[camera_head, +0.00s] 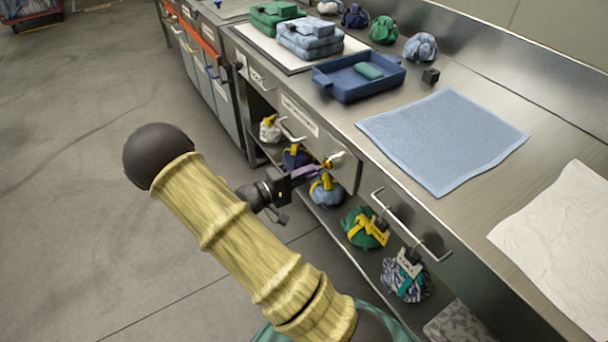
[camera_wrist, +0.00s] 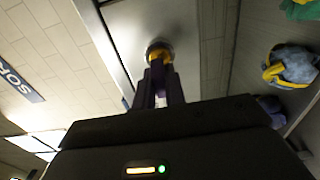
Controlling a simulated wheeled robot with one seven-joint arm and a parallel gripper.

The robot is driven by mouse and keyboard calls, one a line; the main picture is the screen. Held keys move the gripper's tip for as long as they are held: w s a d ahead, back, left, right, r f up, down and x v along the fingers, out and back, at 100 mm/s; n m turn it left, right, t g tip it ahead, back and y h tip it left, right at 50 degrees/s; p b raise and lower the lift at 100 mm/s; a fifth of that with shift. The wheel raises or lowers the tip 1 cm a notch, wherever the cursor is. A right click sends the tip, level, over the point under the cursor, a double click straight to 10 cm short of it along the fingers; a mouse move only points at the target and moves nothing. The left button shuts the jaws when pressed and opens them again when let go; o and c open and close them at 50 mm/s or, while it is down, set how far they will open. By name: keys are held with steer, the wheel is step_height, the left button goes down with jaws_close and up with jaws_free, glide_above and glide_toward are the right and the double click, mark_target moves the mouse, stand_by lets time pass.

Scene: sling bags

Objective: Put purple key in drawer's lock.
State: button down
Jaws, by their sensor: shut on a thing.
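My gripper (camera_head: 303,174) is shut on the purple key (camera_head: 314,170), in front of the drawer (camera_head: 349,179) under the steel counter. The drawer's round silver lock (camera_head: 338,157) is at the key's far end. A gold part (camera_head: 327,166) shows between the purple part and the lock. In the wrist view, my gripper (camera_wrist: 159,88) points at the lock (camera_wrist: 158,45), with gold (camera_wrist: 160,57) right against it. The fingers hide most of the key. I cannot tell how deep its tip sits in the lock.
Several wrapped bags, including a green one (camera_head: 364,228), sit on the shelf below the drawers. A drawer handle (camera_head: 410,228) sticks out to the right. The counter holds a blue tray (camera_head: 345,90) and a blue cloth (camera_head: 440,140).

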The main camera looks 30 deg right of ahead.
steer(key=shift+d, duration=0.55)
steer(key=c, duration=1.4)
jaws_free()
steer(key=shift+a, duration=0.1)
steer(key=a, duration=0.5)
steer(key=a+p, duration=0.1)
steer(key=a, duration=1.1)
steer(key=shift+s+a, duration=0.15)
steer(key=shift+s, duration=0.15)
